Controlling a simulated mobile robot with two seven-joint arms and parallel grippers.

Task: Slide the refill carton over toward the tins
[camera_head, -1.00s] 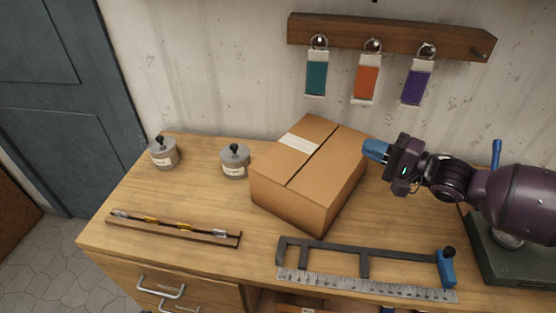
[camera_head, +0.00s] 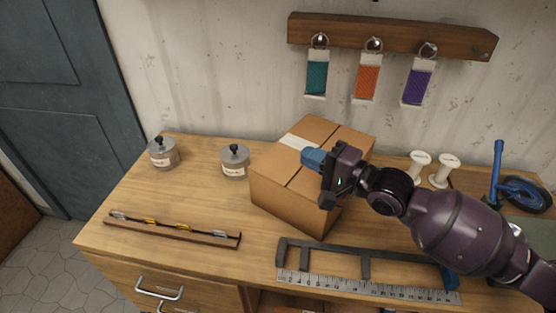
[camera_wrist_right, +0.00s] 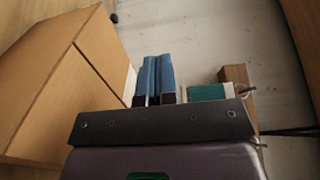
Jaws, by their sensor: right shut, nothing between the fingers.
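The refill carton (camera_head: 290,200) is a closed brown cardboard box with a pale label, standing on the bench. Two grey lidded tins stand to its left: the near one (camera_head: 235,162) lies close to the carton's left corner, the other (camera_head: 163,153) farther left. My right gripper (camera_head: 311,159) is shut and empty, its blue fingers overlapping the carton's top in the head view and hiding part of it. In the right wrist view the carton (camera_wrist_right: 45,85) is left of the shut fingers (camera_wrist_right: 153,80); I cannot tell whether they touch. My left gripper is not in view.
A grey frame with a ruler (camera_head: 365,287) lies in front of the carton. A narrow wooden rack (camera_head: 172,231) lies front left. Two white spools (camera_head: 430,169) stand behind my right arm. Coloured swatches hang from a wall rail (camera_head: 390,37). Bench between the tins is clear.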

